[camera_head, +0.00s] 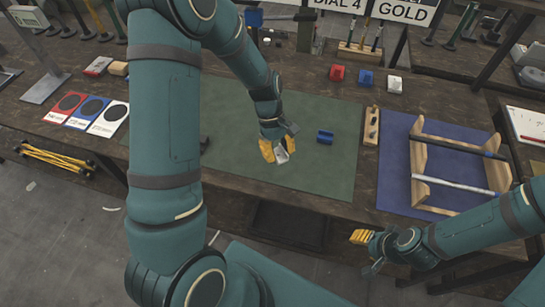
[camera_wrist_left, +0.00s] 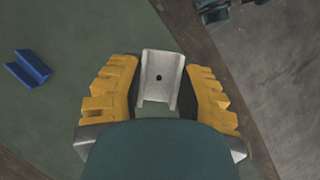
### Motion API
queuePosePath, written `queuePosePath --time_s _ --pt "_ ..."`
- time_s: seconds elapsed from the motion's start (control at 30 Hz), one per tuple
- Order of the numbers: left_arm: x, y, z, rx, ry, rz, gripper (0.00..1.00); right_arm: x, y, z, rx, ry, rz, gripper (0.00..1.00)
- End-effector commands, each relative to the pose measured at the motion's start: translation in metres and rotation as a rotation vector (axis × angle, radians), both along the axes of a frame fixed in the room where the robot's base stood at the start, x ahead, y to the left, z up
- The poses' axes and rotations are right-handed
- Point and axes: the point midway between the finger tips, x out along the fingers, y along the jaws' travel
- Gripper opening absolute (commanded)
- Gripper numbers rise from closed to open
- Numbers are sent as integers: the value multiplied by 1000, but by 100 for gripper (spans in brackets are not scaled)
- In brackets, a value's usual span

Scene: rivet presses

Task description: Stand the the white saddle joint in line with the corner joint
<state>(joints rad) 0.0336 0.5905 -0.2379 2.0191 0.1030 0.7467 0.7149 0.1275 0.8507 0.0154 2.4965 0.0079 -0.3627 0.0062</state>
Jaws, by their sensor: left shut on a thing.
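The white saddle joint (camera_wrist_left: 160,78) is a channel-shaped piece with a small dark hole in its floor. My left gripper (camera_head: 275,151) is shut on it, one yellow finger on each side, over the front part of the green mat. In the head view the white saddle joint (camera_head: 282,156) is partly hidden by the fingers. A blue grooved piece (camera_head: 325,136) lies on the mat to the right, apart from the gripper; it also shows in the left wrist view (camera_wrist_left: 28,70). I cannot tell surely whether it is the corner joint. My right gripper (camera_head: 361,237) is away from them, near the front edge.
Red (camera_head: 337,73), blue (camera_head: 366,78) and white (camera_head: 394,84) pieces stand behind the green mat (camera_head: 315,180). A wooden block with holes (camera_head: 371,126) and a wooden rack with rods (camera_head: 419,160) stand at the right. The mat around the blue piece is clear.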

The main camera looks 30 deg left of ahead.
Motion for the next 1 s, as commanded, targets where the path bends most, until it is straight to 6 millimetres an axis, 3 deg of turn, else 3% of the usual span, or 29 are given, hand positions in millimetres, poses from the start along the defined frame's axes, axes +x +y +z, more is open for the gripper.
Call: queuePosePath --time_s 0.1,0.2,0.3,0.6,0.87,1.0 --pt "1 28 17 0 1 411 12 5 0 18 -2 -11 -7 47" --pt "2 46 21 0 -1 659 12 8 -1 24 -3 -17 -12 47" --pt "2 56 21 -1 1 797 12 9 -1 26 -4 -20 -14 47" --pt "2 60 -29 0 4 851 12 5 -1 10 -2 -11 -7 47" --pt "3 60 -48 -1 1 846 12 3 0 6 -1 -6 -3 47" --pt "2 60 -68 -1 3 846 12 1 0 1 0 -3 -1 47"
